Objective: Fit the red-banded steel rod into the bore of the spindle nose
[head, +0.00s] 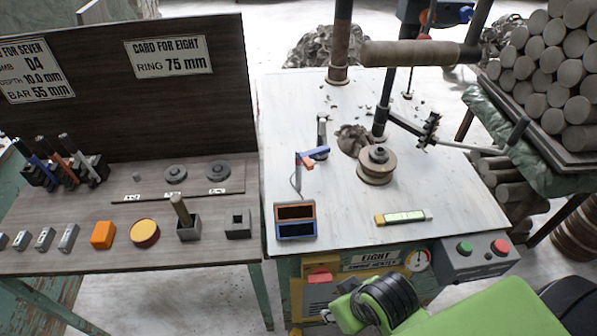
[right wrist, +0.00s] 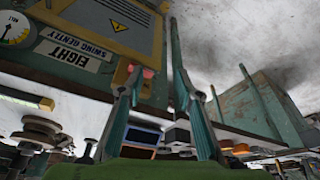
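Three slim rods or tools stand tilted in black holders at the left of the wooden bench in the head view. I cannot tell surely that the red one is the red-banded rod. A stepped round metal part (head: 378,157), likely the spindle nose, sits on the white machine table; its bore is too small to make out. My right gripper (right wrist: 158,76) is open and empty in the right wrist view, its teal fingers apart, in front of the machine. My left gripper is not in view.
The wooden bench (head: 110,262) also holds an orange block (head: 103,235), a yellow disc (head: 144,232), square sockets and two grey rings. Clay billets (head: 550,60) are stacked at right.

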